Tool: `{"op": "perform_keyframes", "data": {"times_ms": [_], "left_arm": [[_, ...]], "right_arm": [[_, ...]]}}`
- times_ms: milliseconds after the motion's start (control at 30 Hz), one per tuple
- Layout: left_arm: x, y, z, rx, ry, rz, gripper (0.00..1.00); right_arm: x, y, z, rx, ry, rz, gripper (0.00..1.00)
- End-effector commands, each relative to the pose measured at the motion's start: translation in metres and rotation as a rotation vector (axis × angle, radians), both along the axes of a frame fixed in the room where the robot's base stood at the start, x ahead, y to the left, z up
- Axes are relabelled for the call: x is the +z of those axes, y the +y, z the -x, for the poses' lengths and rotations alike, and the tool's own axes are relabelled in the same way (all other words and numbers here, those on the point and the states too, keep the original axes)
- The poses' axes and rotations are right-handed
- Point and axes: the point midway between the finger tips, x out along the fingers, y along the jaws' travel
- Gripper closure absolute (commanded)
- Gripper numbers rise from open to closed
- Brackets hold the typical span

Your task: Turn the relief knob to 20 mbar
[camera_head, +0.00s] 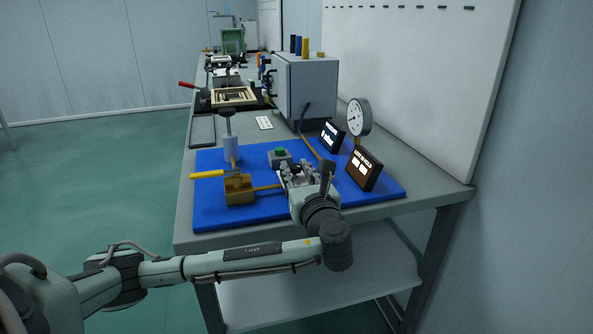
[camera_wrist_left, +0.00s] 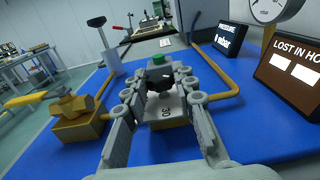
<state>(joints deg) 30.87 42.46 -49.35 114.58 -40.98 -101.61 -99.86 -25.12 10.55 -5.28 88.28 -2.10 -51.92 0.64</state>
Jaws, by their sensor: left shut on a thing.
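The relief knob (camera_wrist_left: 161,82) is dark, on a pale dial marked 30, and stands between the fingers in the left wrist view. My left gripper (camera_wrist_left: 162,95) is shut on the knob, one finger on each side. In the head view my left gripper (camera_head: 298,172) reaches over the blue mat and hides most of the knob. The dial's other marks are hidden or too small to read. A pressure display (camera_wrist_left: 229,38) seems to read 1 mbar. My right gripper is out of view.
A brass valve block (camera_head: 239,190) with a yellow lever sits left of the gripper. A green button (camera_wrist_left: 158,59) is just behind the knob. A "LOST IN HOLD" display (camera_head: 363,170) stands close on the right. Brass pipes cross the blue mat (camera_head: 215,215).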

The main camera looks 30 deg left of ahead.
Motion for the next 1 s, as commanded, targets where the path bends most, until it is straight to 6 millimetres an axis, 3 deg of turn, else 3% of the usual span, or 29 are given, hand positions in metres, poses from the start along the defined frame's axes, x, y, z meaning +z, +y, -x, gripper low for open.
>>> {"op": "perform_keyframes", "data": {"times_ms": [267, 667, 900, 1000], "left_arm": [[-0.001, 0.003, 0.003, -0.124, 0.004, -0.002, 1.00], [-0.003, 0.008, 0.007, -0.483, 0.009, -0.007, 1.00], [-0.006, 0.011, 0.007, -0.692, 0.009, -0.007, 1.00], [-0.007, 0.012, 0.007, -0.759, 0.008, -0.005, 1.00]], "right_arm": [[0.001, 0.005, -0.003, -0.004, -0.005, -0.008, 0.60], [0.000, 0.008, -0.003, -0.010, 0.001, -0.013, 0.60], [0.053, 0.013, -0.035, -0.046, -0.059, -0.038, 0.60], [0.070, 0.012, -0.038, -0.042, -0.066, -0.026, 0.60]]}}
